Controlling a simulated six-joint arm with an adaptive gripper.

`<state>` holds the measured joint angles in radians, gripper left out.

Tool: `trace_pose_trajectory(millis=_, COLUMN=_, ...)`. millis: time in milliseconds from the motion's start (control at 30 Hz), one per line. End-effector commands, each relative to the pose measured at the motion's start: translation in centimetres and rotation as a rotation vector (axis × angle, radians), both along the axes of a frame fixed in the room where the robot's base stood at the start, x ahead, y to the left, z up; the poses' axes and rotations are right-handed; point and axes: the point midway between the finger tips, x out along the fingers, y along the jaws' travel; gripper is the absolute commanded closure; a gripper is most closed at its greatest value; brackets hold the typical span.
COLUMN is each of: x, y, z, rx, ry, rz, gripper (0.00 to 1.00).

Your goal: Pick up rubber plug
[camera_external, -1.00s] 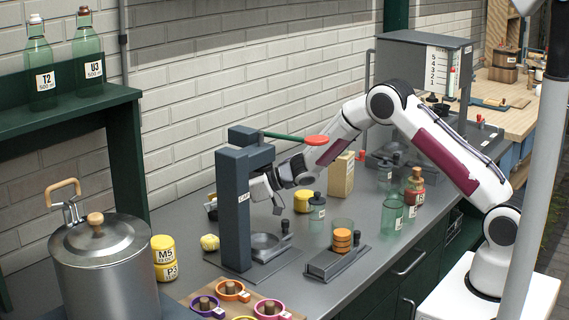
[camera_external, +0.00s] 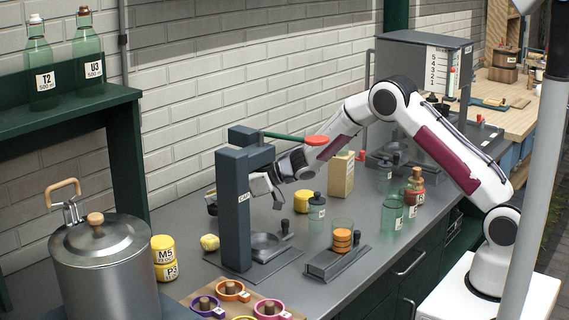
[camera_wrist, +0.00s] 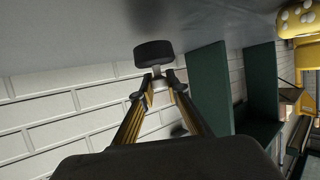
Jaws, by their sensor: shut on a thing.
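The rubber plug is a short black cap (camera_wrist: 153,52) on a narrow pale stem in the wrist view. My gripper (camera_wrist: 158,86) is shut on the stem, with the cap sticking out beyond the fingertips. The grey counter is behind the cap. In the camera_external view, my wrist reaches behind the grey lever press (camera_external: 236,212). The press column hides part of my gripper, and a small dark end shows just left of the column. I cannot make out the plug clearly there.
A steel pot (camera_external: 103,270) stands front left. Coloured rings (camera_external: 232,291) lie in front. Glasses and bottles stand right of the press. The brick wall (camera_external: 210,80) is close behind.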

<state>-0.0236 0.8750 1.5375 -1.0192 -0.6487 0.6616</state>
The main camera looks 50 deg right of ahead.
Motion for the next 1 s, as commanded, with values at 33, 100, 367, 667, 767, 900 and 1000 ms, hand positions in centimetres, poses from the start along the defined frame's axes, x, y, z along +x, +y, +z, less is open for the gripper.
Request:
trace_pose_trajectory(millis=33, x=0.0, y=0.0, z=0.8, rx=0.0, ry=-0.004, rz=0.0, gripper=1.0)
trace_pose_trajectory(millis=100, x=0.0, y=0.0, z=1.7, rx=0.0, ry=-0.005, rz=0.001, gripper=1.0)
trace_pose_trajectory(millis=367, x=0.0, y=0.0, z=5.6, rx=-0.001, ry=-0.004, rz=0.001, gripper=1.0)
trace_pose_trajectory(millis=667, x=0.0, y=0.0, z=8.2, rx=0.0, ry=-0.002, rz=0.0, gripper=1.0)
trace_pose_trajectory(millis=767, x=0.0, y=0.0, z=8.4, rx=0.0, ry=-0.001, rz=0.0, gripper=1.0)
trace_pose_trajectory(millis=900, x=0.0, y=0.0, z=8.5, rx=0.0, ry=-0.001, rz=0.0, gripper=1.0)
trace_pose_trajectory(millis=1000, x=0.0, y=0.0, z=8.4, rx=0.001, ry=-0.001, rz=0.0, gripper=1.0)
